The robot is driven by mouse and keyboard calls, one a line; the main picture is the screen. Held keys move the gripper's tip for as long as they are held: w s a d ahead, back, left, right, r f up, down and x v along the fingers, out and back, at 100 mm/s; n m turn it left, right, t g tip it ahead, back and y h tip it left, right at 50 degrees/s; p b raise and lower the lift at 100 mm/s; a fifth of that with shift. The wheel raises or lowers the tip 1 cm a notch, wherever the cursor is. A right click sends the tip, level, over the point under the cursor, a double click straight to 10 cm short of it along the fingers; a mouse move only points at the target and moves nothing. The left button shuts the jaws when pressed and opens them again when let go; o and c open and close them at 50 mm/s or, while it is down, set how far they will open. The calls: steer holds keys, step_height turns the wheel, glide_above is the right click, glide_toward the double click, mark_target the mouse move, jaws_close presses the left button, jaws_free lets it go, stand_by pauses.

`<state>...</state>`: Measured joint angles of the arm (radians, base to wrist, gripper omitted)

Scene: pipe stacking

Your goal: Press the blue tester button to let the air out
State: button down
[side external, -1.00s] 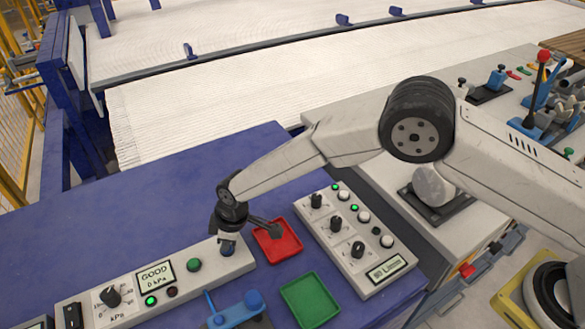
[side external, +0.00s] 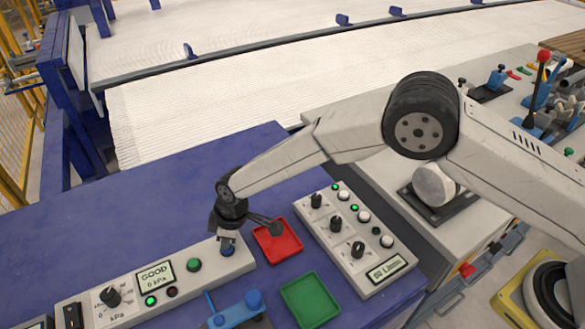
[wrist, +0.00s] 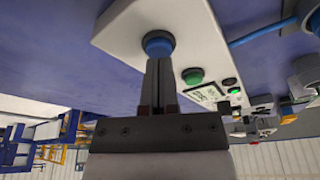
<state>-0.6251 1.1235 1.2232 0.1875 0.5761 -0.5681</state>
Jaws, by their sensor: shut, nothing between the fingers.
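The tester (side external: 120,309) is a long light-grey panel at the lower left of the side view, with a display reading GOOD and 0 kPa. Its blue button (side external: 228,251) is at the panel's right end, directly under my gripper (side external: 227,240). In the wrist view the blue button (wrist: 158,44) sits right at the tips of my shut fingers (wrist: 160,62). The fingers hold nothing. They look to be at or very near the button; I cannot tell whether they touch it. A green button (side external: 194,265) is beside it on the panel.
A red tray (side external: 277,242) lies just right of my gripper, and a green tray (side external: 310,300) is in front of it. A control box with knobs (side external: 355,240) stands further right. A blue clamp-like fixture (side external: 236,312) is in front of the panel. The blue table behind is clear.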

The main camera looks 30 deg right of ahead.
steer(key=shift+w+a+v, duration=0.1)
steer(key=shift+a+v, duration=0.1)
steer(key=shift+v, duration=0.75)
steer(key=shift+w+a+v, duration=0.15)
steer(key=shift+a+v, duration=0.05)
steer(key=shift+v, duration=0.75)
steer(key=shift+w+a+v, duration=0.1)
steer(key=shift+a+v, duration=0.1)
steer(key=shift+v, duration=0.75)
steer(key=shift+r, duration=0.2)
steer(key=shift+w+d+r, duration=0.1)
steer(key=shift+d+r, duration=0.1)
steer(key=shift+d, duration=0.15)
steer(key=s+d+r+m+h, duration=0.1)
steer(key=s+d+r+m, duration=0.2)
steer(key=d, duration=0.8)
steer(key=s+d+r+m, duration=0.1)
steer(key=d+r+m, duration=0.25)
steer(key=d, duration=0.65)
steer(key=s+d+r+m+t+h, duration=0.1)
steer(key=s+d+m, duration=0.4)
steer(key=s+d, duration=1)
steer(key=shift+s+r, duration=0.45)
steer(key=shift+r, duration=0.3)
